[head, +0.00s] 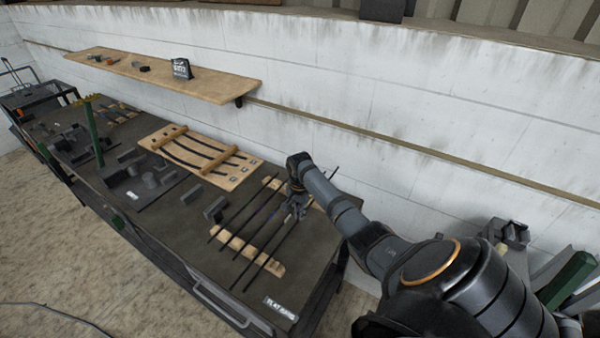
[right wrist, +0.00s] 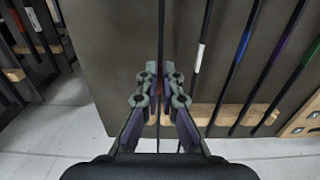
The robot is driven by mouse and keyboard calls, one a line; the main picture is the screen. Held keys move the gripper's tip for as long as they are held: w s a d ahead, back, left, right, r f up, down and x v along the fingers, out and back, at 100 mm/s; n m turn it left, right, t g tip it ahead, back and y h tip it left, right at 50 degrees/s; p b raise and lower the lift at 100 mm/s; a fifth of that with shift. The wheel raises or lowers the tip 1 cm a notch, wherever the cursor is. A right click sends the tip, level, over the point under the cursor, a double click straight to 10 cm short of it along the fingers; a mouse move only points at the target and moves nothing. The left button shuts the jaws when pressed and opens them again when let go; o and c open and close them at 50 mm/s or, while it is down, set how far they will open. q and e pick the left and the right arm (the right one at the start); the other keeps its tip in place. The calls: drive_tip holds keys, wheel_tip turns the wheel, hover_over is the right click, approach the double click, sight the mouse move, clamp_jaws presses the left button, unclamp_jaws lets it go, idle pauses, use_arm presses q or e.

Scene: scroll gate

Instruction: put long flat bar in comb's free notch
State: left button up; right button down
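Several long flat dark bars (head: 239,226) lie side by side across two pale wooden rests, the front one (head: 262,261) nearer me. My right gripper (head: 297,203) is low over the right-hand part of these bars. In the right wrist view my right gripper (right wrist: 161,75) has its fingers a little apart, astride one dark bar (right wrist: 161,30) with a reddish band. I see no clear grip on it. A wooden board with two raised cross-pieces, apparently the comb (head: 222,184), holds several dark bars further left; its notches are too small to make out. My left gripper is not in view.
A "FLAT BARS" label (head: 281,309) lies at the table's near corner. Dark blocks (head: 215,209) stand between the bars and the comb board. A wooden shelf (head: 215,86) juts from the wall behind. Neighbouring bars with coloured bands (right wrist: 240,50) lie close by.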

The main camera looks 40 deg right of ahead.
drive_tip(key=shift+s+a+f+b, duration=0.15)
drive_tip(key=shift+f+b, duration=1.05)
drive_tip(key=shift+f, duration=0.9)
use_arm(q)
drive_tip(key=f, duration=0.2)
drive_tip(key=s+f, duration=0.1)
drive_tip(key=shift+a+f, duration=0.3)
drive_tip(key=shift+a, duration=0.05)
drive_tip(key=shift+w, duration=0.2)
use_arm(e)
drive_tip(key=shift+r, duration=0.1)
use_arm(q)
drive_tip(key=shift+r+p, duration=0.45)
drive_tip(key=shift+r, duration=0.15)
use_arm(e)
drive_tip(key=shift+a, duration=0.1)
drive_tip(key=shift+f, duration=0.2)
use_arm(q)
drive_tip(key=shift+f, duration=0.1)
use_arm(e)
drive_tip(key=c, duration=1.4)
unclamp_jaws()
drive_tip(key=shift+s, duration=0.1)
drive_tip(key=shift+c, duration=0.2)
